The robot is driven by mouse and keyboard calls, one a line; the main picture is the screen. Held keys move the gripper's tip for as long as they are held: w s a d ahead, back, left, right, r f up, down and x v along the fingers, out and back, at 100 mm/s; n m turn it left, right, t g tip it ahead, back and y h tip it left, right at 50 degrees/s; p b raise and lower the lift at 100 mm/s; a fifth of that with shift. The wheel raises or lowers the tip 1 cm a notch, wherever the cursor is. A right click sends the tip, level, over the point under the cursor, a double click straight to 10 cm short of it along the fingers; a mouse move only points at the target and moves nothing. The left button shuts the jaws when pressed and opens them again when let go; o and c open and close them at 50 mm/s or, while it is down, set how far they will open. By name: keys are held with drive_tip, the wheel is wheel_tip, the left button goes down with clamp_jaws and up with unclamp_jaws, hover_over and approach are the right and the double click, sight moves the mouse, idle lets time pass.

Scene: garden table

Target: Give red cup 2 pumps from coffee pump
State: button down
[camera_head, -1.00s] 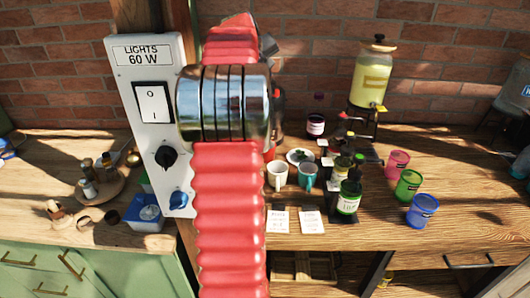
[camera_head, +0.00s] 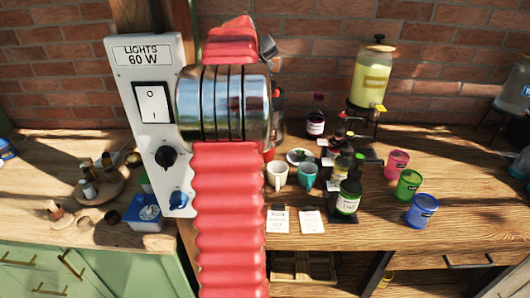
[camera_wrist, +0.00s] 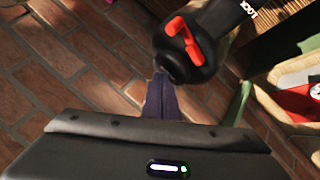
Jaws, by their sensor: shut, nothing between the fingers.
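A pinkish-red cup (camera_head: 397,163) stands upright on the right of the wooden table in the head view, at the back of a row with a green cup (camera_head: 408,184) and a blue cup (camera_head: 422,210). Several pump bottles stand in a dark group left of it, with a green-labelled bottle (camera_head: 348,198) in front. I cannot tell which is the coffee pump. My gripper (camera_wrist: 162,96) shows in the wrist view with its dark fingers shut and empty, over brick paving. In the head view it is hidden behind my red arm, so its distance from the cup cannot be told.
A white mug (camera_head: 277,174) and a teal mug (camera_head: 308,174) stand left of the bottles, behind two white cards. A yellow drink dispenser (camera_head: 373,78) stands at the back. A light-switch panel (camera_head: 150,120) rises left of my arm. Free wood lies at the front right.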

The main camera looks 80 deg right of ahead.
drive_tip(key=shift+f, duration=0.5)
idle(0.5)
drive_tip(key=shift+r, duration=1.15)
drive_tip(key=shift+r, duration=3)
drive_tip(key=shift+r, duration=0.1)
wheel_tip(320, 180, up, 2)
drive_tip(key=shift+r, duration=0.25)
idle(0.4)
drive_tip(key=shift+f, duration=0.15)
